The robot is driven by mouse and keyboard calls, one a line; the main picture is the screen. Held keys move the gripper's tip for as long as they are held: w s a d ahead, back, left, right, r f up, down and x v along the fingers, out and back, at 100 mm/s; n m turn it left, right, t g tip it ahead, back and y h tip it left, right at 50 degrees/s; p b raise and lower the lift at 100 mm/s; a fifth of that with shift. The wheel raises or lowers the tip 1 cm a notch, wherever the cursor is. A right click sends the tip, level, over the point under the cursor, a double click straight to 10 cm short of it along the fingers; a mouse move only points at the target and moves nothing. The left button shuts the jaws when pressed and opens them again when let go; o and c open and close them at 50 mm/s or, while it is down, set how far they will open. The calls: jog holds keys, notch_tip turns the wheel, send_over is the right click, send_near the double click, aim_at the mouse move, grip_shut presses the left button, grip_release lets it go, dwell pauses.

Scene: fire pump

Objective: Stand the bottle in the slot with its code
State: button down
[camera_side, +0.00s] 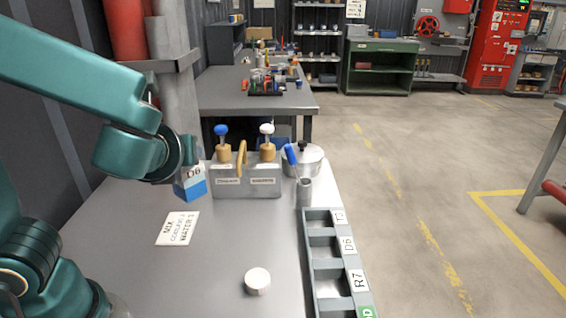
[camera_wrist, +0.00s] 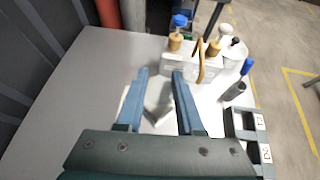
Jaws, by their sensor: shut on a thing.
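In the side view, my wrist hides the bottle's upper part. The slotted rack (camera_side: 307,262) stands along the table's right edge, its slots labelled with codes including D6 (camera_side: 347,245) and R7. The D6 slot looks empty.
A metal caddy (camera_side: 262,188) with a wooden handle and two capped tools stands behind. A lidded pot (camera_side: 312,160) and a metal cup (camera_side: 304,193) with a blue-handled tool stand near the rack. A sign card (camera_side: 178,228) and a white round lid (camera_side: 257,281) lie on the table.

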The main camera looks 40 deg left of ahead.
jog(key=w+d+r+m+t+h, duration=0.4)
jog(key=w+d+r+m+h, duration=0.1)
jog(key=w+r+m, duration=0.1)
jog(key=w+d+f+m+h, duration=0.1)
jog(key=w+f+m+h, duration=0.2)
jog(key=w+f, duration=0.35)
jog(key=shift+m+h, duration=0.4)
jog(key=shift+h, duration=0.2)
jog(key=shift+w+d+f, duration=0.45)
jog(key=shift+d+f, duration=1.7)
jog(key=shift+d, duration=0.05)
jog(key=shift+w+d+f, duration=0.4)
jog(key=shift+d+f, duration=1.75)
jog(key=shift+d, duration=0.1)
jog(key=shift+w+d+f, duration=0.45)
jog(key=shift+d+f, duration=1.7)
jog(key=shift+d, duration=0.05)
jog(key=c, duration=0.5)
grip_release()
jog(key=shift+f, duration=0.1)
jog(key=shift+c, duration=0.2)
